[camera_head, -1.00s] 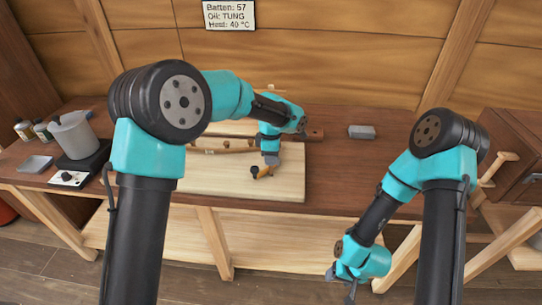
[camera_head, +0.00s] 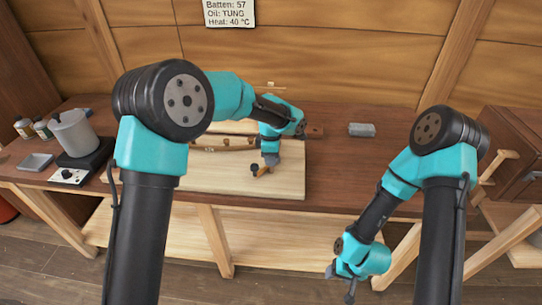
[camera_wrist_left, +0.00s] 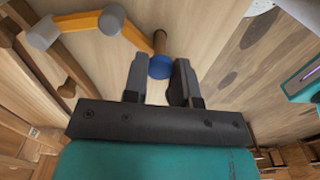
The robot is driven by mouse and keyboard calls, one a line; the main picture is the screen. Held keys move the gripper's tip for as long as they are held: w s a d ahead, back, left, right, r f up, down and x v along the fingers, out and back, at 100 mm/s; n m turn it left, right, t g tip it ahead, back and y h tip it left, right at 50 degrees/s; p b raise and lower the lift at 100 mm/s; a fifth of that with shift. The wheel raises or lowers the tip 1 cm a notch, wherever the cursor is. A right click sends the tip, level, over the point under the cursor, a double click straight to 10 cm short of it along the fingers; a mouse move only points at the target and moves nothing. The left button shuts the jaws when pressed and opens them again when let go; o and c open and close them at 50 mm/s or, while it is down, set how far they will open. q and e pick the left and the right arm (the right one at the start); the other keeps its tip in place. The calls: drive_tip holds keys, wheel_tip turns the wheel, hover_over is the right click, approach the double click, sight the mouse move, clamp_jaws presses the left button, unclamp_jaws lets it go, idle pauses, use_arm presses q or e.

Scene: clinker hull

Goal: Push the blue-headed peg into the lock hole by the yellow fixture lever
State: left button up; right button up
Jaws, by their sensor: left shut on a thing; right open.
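The blue-headed peg (camera_wrist_left: 161,67) shows in the left wrist view, with its brown shank pointing away from the camera. My left gripper (camera_wrist_left: 160,72) is shut on it, with the blue head between the fingertips. The yellow fixture lever (camera_wrist_left: 77,23) with grey ends lies just left of the peg. In the head view my left gripper (camera_head: 270,160) is low over the pale board (camera_head: 225,182), and the peg is too small to make out clearly. The lock hole is hidden, so I cannot tell how deep the peg sits. My right gripper (camera_head: 348,287) is open and empty, below bench height.
A curved wooden piece (camera_head: 232,144) lies at the back of the board. A grey block (camera_head: 361,130) sits on the bench to the right. A grey pot (camera_head: 73,133) on a dark heater (camera_head: 85,168) stands at the left. The bench right of the board is mostly clear.

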use_arm(q)
drive_tip(key=shift+f, duration=0.25)
drive_tip(key=o, duration=0.9)
drive_tip(key=shift+r, duration=0.1)
drive_tip(key=shift+r, duration=3.95)
